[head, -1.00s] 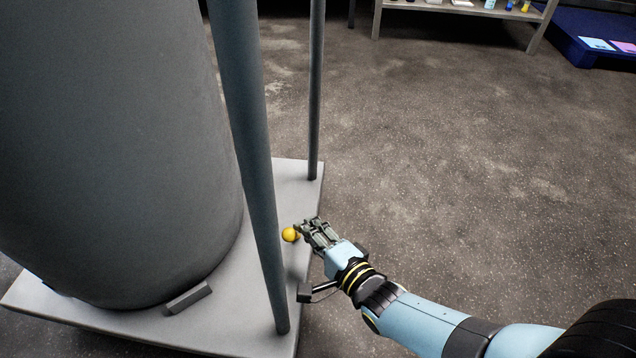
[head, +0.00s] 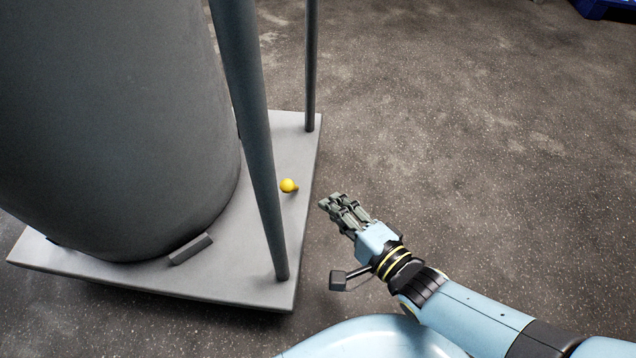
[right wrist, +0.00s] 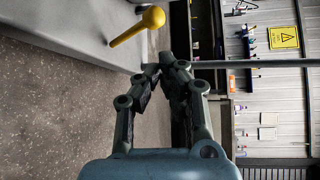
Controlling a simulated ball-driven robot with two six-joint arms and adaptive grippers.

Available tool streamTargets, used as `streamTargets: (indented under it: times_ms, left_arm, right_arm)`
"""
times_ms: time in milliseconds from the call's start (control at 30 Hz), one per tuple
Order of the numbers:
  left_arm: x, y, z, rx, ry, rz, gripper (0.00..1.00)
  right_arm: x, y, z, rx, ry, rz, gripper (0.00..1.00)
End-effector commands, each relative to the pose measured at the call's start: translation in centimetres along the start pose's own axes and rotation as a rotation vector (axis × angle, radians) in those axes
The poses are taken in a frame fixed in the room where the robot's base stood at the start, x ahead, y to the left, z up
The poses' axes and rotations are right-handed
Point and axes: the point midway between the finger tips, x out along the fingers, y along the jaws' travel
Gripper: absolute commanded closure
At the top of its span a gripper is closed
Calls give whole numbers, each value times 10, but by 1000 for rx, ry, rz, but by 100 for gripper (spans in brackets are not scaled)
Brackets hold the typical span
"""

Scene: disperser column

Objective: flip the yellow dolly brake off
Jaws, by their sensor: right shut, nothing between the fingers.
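The yellow brake (head: 288,186) is a short lever with a ball end on the grey dolly (head: 225,284), near its right edge. In the right wrist view the yellow lever (right wrist: 138,26) slants up from the dolly's edge, left of the fingertips and apart from them. My right gripper (head: 329,203) is shut and empty, just off the dolly's right edge, to the right of the lever. Its fingertips (right wrist: 162,70) meet in the right wrist view. My left gripper is not in view.
A large grey drum (head: 110,130) stands on the dolly. A near grey post (head: 252,130) and a thinner far post (head: 311,65) rise from the dolly on either side of the lever. The floor (head: 470,150) to the right is clear.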

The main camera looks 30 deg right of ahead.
Motion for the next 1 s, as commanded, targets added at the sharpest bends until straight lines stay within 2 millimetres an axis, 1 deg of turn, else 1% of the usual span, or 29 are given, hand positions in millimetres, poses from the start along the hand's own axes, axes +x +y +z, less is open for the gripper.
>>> streamTargets:
  times_ms: [33,100,233,367,867,967,1000]
  left_arm:
    - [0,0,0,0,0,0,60]
    - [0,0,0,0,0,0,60]
    - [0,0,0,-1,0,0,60]
    - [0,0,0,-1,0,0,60]
    - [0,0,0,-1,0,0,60]
    - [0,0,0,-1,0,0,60]
    - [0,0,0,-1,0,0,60]
  right_arm:
    - [-9,0,0,0,0,1,100]
    - [-18,0,0,0,0,0,100]
    - [-29,0,0,0,0,-1,100]
    - [-32,0,0,0,0,-1,100]
    - [-32,0,0,-2,1,-1,100]
    - [-34,-2,-4,-60,15,20,100]
    - [-36,-3,-8,-114,26,39,100]
